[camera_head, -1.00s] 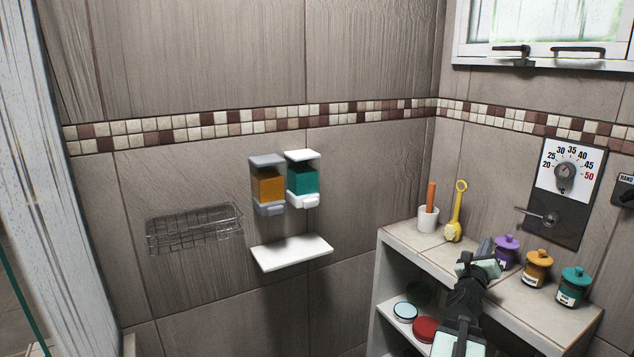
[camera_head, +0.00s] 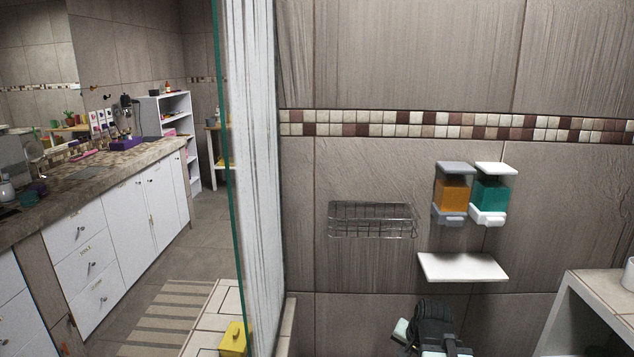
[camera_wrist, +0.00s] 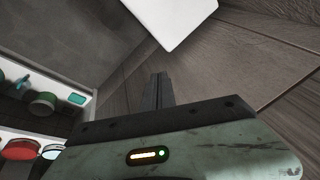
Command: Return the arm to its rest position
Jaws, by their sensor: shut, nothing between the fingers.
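My arm shows at the bottom of the head view, drawn in low and folded near my body, in front of the tiled wall. The gripper's fingertips are not clear there. In the wrist view my gripper (camera_wrist: 161,92) is shut, with its dark fingers together and nothing between them. It points toward the grey tiled wall, below the white wall shelf (camera_wrist: 172,20). That shelf is also in the head view (camera_head: 462,267), above and to the right of my arm. My gripper appears apart from the shelf.
A wire basket (camera_head: 372,220) and orange (camera_head: 453,194) and teal (camera_head: 490,195) dispensers hang on the wall. A tiled shelf unit (camera_head: 590,310) stands at right. A glass panel (camera_head: 233,150) and a yellow box (camera_head: 233,340) are left. Floor beyond the glass is partly clear.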

